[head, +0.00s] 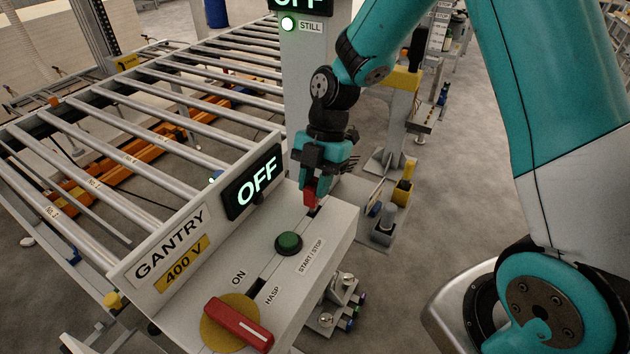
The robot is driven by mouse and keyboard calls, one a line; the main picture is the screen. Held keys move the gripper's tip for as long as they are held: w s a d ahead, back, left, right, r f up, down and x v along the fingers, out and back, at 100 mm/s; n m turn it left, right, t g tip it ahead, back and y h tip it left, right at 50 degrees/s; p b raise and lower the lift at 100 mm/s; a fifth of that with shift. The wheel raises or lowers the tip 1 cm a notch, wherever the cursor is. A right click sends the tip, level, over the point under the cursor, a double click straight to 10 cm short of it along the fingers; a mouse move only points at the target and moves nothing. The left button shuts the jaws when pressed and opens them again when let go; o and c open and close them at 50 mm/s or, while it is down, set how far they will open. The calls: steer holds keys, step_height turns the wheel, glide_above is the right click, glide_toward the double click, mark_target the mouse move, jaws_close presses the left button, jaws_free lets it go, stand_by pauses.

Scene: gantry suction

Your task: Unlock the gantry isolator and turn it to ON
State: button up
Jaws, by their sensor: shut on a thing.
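The gantry isolator is a red handle (239,325) on a yellow disc (212,340) at the near end of the grey panel (333,232). The handle slants to the lower right, away from the printed ON label (238,277). A label reading HASP (272,295) is beside it. The lit display (258,181) reads OFF. My gripper (310,190) is at the panel's far end, pointing down and shut on a small red piece (310,199). The piece is just above or at a dark slot (315,211); I cannot tell if it touches. Fingers hide its upper part.
A green START/STOP button (288,242) stands between my gripper and the isolator. The GANTRY 400 V sign board (190,245) rises along the panel's left edge. A roller conveyor (130,110) lies left. A post (310,75) with a STILL lamp stands behind.

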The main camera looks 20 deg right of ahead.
steer(key=shift+f+b, duration=1.1)
steer(key=shift+f, duration=0.35)
steer(key=o, duration=1.1)
steer(key=shift+c, duration=0.2)
steer(key=shift+r, duration=0.15)
steer(key=b+v, duration=0.1)
steer(key=v, duration=1.6)
steer(key=shift+r, duration=0.15)
steer(key=shift+c, duration=0.4)
